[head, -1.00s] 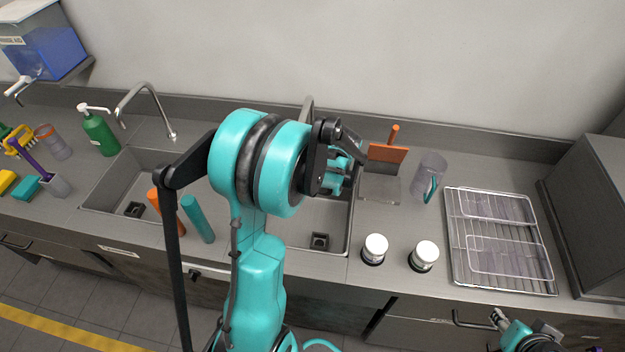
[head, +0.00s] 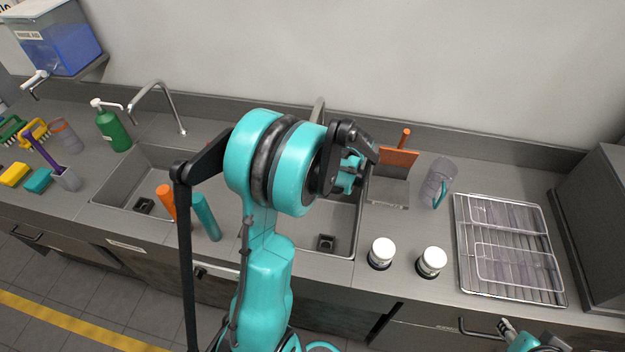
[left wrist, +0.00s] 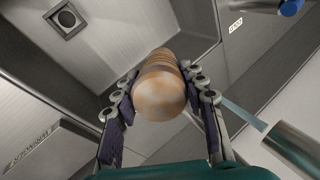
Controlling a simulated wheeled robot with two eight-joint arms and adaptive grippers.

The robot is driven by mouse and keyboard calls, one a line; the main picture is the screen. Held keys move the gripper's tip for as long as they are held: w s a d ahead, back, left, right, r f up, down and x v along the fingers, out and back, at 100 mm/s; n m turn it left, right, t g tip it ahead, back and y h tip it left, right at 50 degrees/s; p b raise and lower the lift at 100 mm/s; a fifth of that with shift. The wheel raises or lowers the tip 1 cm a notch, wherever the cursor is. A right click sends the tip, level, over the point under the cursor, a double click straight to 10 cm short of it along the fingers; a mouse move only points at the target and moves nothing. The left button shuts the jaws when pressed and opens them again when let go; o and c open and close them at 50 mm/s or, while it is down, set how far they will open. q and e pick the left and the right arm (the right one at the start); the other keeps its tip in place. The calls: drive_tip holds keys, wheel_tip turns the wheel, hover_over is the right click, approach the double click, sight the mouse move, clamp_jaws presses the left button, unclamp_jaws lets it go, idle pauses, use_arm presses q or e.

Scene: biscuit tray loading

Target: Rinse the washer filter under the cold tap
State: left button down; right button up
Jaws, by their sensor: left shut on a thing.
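My left gripper (left wrist: 160,105) is shut on the washer filter (left wrist: 158,85), a brownish, ridged cylinder with its rounded end towards the wrist camera. It is held over the sink. A steel spout (left wrist: 290,148) is at the lower right, with a thin bluish stream (left wrist: 243,114) running towards the gripper and passing behind the right finger. I cannot tell whether the stream touches the filter. A blue tap end (left wrist: 290,7) shows at the top right. In the head view my left arm hides the filter and fingertips. My right gripper (head: 507,327) is at the bottom right, its jaws unclear.
The right sink basin (head: 340,225) lies under my left gripper. Two white-lidded jars (head: 381,252) (head: 431,261), a clear jug (head: 438,182), an orange-handled scraper (head: 398,160) and a wire rack (head: 510,292) stand to its right. Orange and teal cylinders (head: 206,217) are left of my arm.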

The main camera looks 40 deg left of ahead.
use_arm(q)
drive_tip(key=shift+s, duration=0.2)
drive_tip(key=shift+s, duration=0.4)
drive_tip(key=shift+w, duration=0.2)
drive_tip(key=shift+w, duration=0.45)
drive_tip(key=shift+s, duration=0.15)
drive_tip(key=shift+s+b, duration=0.3)
drive_tip(key=shift+s, duration=0.2)
drive_tip(key=shift+w, duration=0.2)
